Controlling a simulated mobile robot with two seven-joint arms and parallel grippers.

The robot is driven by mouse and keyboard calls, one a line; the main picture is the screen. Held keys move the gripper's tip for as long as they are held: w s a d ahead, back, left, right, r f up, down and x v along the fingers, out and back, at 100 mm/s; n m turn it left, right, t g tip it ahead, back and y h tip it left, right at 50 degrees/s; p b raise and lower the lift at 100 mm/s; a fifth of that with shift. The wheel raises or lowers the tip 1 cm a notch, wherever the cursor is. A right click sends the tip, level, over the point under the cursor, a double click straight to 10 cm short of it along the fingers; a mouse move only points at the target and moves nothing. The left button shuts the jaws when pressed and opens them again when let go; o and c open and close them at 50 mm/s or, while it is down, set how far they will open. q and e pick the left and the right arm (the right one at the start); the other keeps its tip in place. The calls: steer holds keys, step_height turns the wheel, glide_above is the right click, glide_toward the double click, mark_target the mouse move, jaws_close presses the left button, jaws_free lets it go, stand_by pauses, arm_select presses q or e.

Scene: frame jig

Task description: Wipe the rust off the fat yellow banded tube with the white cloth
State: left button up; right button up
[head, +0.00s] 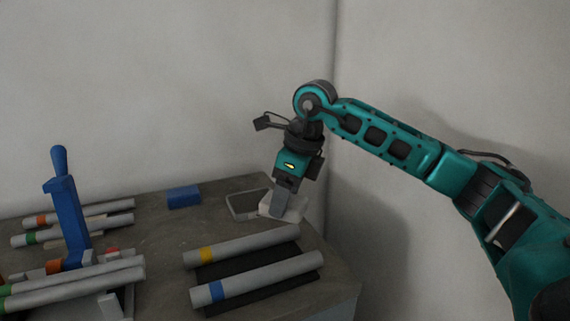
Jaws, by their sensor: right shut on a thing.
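The yellow banded tube (250,244) is grey with a yellow band near its left end. It lies on a dark support on the bench, and I cannot make out rust on it at this size. The white cloth (295,207) is a pale folded pad behind the tube's right end. My right gripper (275,211) points down and is shut on the cloth, low over the bench. Its fingers hide part of the cloth. My left gripper is not in view.
A blue banded tube (260,279) lies in front, parallel. A shallow grey tray (236,208) is beside the cloth. A blue block (184,197) sits at the back. A tall blue clamp (69,215) and several tubes fill the left. Walls stand behind the bench (160,225).

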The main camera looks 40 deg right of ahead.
steer(key=p+v, duration=0.1)
steer(key=v, duration=0.1)
steer(key=shift+w+r+p, duration=0.2)
steer(key=shift+r+p, duration=0.2)
steer(key=shift+r, duration=0.1)
steer(key=shift+r+p, duration=0.7)
steer(key=shift+r, duration=0.2)
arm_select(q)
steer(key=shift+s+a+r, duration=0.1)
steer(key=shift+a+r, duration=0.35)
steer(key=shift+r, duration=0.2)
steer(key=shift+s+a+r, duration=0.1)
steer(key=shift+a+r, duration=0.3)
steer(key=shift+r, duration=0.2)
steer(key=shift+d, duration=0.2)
